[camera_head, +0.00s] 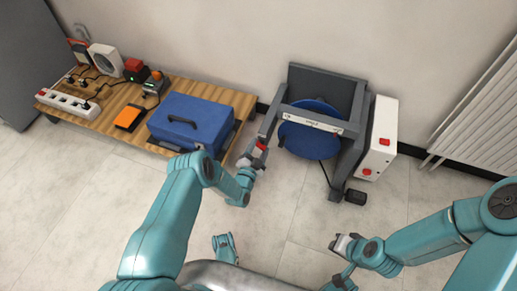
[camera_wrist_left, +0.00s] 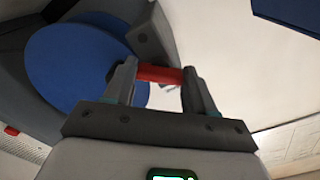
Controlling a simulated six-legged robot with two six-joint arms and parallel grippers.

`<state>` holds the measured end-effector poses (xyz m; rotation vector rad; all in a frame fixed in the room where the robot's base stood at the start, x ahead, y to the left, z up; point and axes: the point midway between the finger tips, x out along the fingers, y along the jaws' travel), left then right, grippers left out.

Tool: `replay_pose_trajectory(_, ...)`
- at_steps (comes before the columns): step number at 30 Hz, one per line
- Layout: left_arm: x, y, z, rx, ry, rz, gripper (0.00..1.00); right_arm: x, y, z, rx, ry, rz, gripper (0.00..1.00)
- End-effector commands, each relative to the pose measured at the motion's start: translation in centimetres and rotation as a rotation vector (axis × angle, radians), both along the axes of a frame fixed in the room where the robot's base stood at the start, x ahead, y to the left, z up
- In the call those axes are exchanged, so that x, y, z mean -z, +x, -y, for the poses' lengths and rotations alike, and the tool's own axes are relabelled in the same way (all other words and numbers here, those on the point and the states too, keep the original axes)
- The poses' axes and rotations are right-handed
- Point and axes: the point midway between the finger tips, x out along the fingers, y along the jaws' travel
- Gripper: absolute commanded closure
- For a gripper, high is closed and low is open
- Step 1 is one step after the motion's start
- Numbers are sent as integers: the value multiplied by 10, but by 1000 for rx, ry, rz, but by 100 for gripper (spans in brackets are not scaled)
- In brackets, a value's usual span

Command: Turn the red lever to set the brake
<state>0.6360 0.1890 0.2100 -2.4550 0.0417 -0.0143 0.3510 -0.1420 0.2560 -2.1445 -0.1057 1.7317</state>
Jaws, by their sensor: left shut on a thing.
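The red lever (camera_wrist_left: 160,74) runs between the two fingers of my left gripper (camera_wrist_left: 158,82) in the left wrist view. My left gripper is shut on it. In the head view my left gripper (camera_head: 255,153) is at the left side of the grey machine frame (camera_head: 352,150), with a bit of the red lever (camera_head: 262,146) showing beside the fingers. The blue disc (camera_head: 308,140) sits inside the frame; it also fills the left of the wrist view (camera_wrist_left: 70,65). My right gripper (camera_head: 345,243) is low over the floor, away from the machine; its finger gap is too small to judge.
A white box with red switches (camera_head: 381,135) stands at the machine's right. A black pedal (camera_head: 355,197) lies on the floor. A wooden table (camera_head: 220,92) at left holds a blue case (camera_head: 190,122) and several devices. A radiator (camera_head: 480,105) is at right. Floor in front is clear.

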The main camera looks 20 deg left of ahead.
Motion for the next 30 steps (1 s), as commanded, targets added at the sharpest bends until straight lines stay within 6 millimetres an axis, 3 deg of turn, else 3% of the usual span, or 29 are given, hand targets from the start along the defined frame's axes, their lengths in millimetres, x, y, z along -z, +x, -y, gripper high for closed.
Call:
replay_pose_trajectory(18,0,-1,1,1,573,20,75,-3,-2,0,-1,1,-6,100)
replay_pose_trajectory(30,0,0,1,2,824,29,75,-4,-3,-1,-2,2,-11,100)
